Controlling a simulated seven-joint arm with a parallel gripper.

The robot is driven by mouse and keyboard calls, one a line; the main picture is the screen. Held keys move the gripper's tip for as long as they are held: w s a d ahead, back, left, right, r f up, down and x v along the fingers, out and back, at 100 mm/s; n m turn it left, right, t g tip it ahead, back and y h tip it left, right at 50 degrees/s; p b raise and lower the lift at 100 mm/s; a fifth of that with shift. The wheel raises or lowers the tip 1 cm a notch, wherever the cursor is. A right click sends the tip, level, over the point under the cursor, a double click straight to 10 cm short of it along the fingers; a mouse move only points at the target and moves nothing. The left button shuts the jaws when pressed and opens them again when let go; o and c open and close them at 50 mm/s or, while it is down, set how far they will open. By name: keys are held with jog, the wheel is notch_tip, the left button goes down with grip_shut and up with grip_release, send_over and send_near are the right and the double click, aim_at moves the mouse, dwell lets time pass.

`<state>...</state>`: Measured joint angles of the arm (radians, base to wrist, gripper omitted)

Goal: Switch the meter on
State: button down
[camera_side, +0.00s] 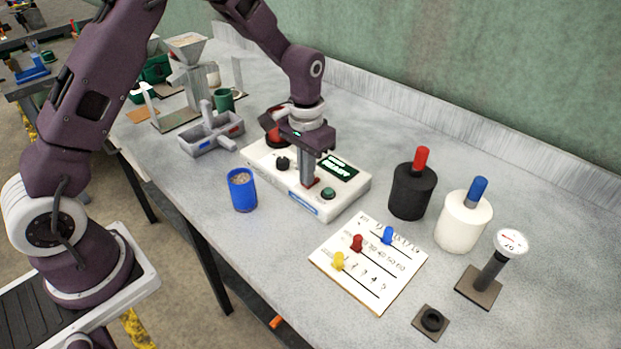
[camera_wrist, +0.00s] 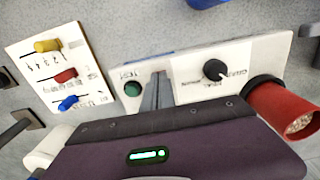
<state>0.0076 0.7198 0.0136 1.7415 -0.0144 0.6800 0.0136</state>
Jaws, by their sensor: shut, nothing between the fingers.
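The meter (camera_side: 286,186) is a white box on the bench. On its top are a black knob (camera_side: 282,163), a round green button (camera_side: 328,193) and a dark display (camera_side: 338,166) with lit green text, too small to read. My gripper (camera_side: 311,184) is shut and empty, pointing down at the meter top between knob and button. A small red part (camera_side: 313,183) shows at its fingertips; I cannot tell whether they touch it. The wrist view shows the shut fingers (camera_wrist: 158,76) between the green button (camera_wrist: 132,89) and the knob (camera_wrist: 215,70).
A red cup of grain (camera_wrist: 285,108) sits at the meter's far end. A blue cup (camera_side: 242,190) stands in front. A slider board (camera_side: 368,262), black canister (camera_side: 411,192), white canister (camera_side: 462,222) and dial stand (camera_side: 492,268) are right. A grey tray (camera_side: 211,135) is left.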

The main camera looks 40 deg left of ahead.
jog(key=shift+r, duration=3.5)
jog(key=s+r+t, duration=0.2)
jog(key=s+r, duration=0.8)
jog(key=r, duration=0.3)
jog(key=s+r+t, duration=0.1)
jog(key=s+t, duration=0.2)
jog(key=s, duration=1.4)
jog(key=shift+t, duration=0.3)
